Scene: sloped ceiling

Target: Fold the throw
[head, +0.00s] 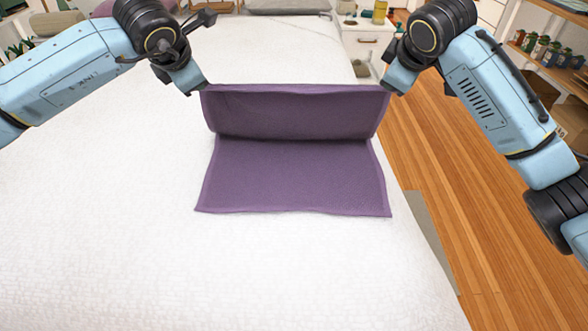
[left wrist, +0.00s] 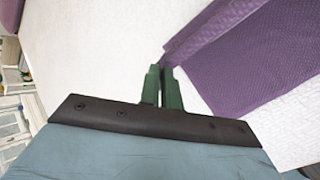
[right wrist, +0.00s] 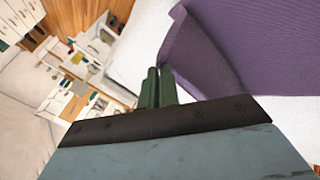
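The purple throw (head: 292,178) lies on the white bed, its near half flat and its far half raised into an upright flap. My left gripper (head: 204,88) is at the flap's upper left corner. In the left wrist view the left gripper's green fingers (left wrist: 163,84) are closed together on the throw's corner (left wrist: 178,48). My right gripper (head: 388,88) is at the flap's upper right corner. In the right wrist view its green fingers (right wrist: 158,84) are closed together on the throw's edge (right wrist: 180,45). The bed behind the flap is partly hidden.
The white bed (head: 110,220) gives free room to the left and in front of the throw. Its right edge drops to a wooden floor (head: 420,150). A white nightstand (head: 366,45) stands at the back right, and a shelf with small jars (head: 545,50) at the far right.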

